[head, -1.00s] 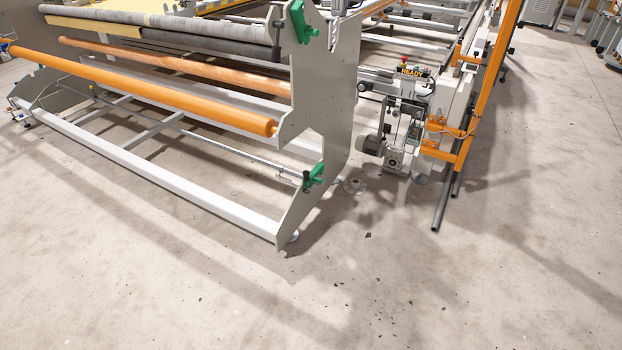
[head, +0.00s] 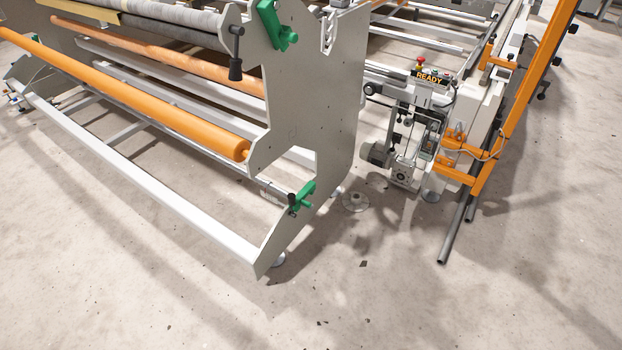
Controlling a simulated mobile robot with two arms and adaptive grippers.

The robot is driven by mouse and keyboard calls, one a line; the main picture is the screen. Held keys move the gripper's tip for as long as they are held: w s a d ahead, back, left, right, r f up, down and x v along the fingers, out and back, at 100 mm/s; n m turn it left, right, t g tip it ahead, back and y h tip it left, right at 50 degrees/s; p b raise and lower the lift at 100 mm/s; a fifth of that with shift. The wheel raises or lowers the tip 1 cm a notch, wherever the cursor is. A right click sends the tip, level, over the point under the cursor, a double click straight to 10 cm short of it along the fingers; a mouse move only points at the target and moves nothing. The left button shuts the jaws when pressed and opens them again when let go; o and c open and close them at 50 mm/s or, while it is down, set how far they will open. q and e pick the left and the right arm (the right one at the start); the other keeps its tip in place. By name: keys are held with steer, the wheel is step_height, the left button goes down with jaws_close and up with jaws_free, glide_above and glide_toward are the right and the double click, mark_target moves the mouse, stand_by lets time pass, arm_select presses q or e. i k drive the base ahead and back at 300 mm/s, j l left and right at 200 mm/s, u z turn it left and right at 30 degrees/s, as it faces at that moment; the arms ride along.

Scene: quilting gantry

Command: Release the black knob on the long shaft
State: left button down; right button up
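A small black knob (head: 292,201) sits beside a green clamp (head: 306,194) on the lower part of the grey end plate (head: 315,120). A second, larger black handle (head: 236,66) hangs below the end of the grey roller, near an upper green clamp (head: 278,25). I cannot tell whether the lower knob is tight or loose. Neither of my grippers is in view.
A white lower bar (head: 150,185) and an orange roller (head: 130,98) run left from the end plate. The concrete floor (head: 400,300) in front is clear.

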mark_target(290, 196)
steer(key=i+l+u, duration=0.15)
steer(key=i+l, duration=0.95)
steer(key=i, duration=0.05)
